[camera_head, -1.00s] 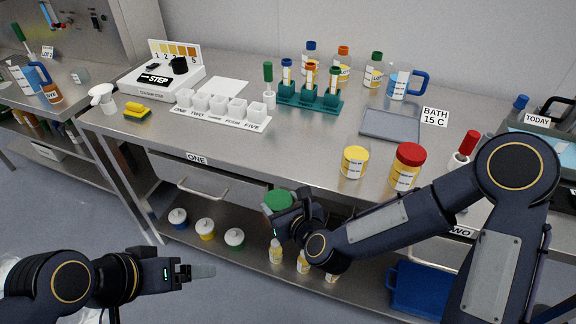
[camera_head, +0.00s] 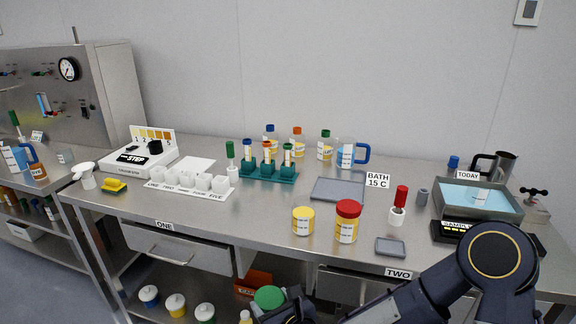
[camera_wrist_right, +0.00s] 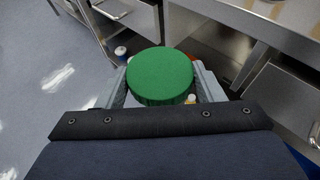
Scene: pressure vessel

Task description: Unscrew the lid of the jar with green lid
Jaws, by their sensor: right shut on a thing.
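The green lid (camera_wrist_right: 160,76) sits between the two fingers of my right gripper (camera_wrist_right: 162,84) in the right wrist view. The fingers are shut on it from both sides. In the head view the green lid (camera_head: 269,297) shows at the bottom, in front of the bench, with my right gripper (camera_head: 284,304) beside it. The lid hides the jar body in the wrist view, and I cannot tell there whether a jar is under it. My left gripper is out of the head view.
Drawer ONE (camera_head: 180,247) is below the bench top, above a lower shelf with several small jars.

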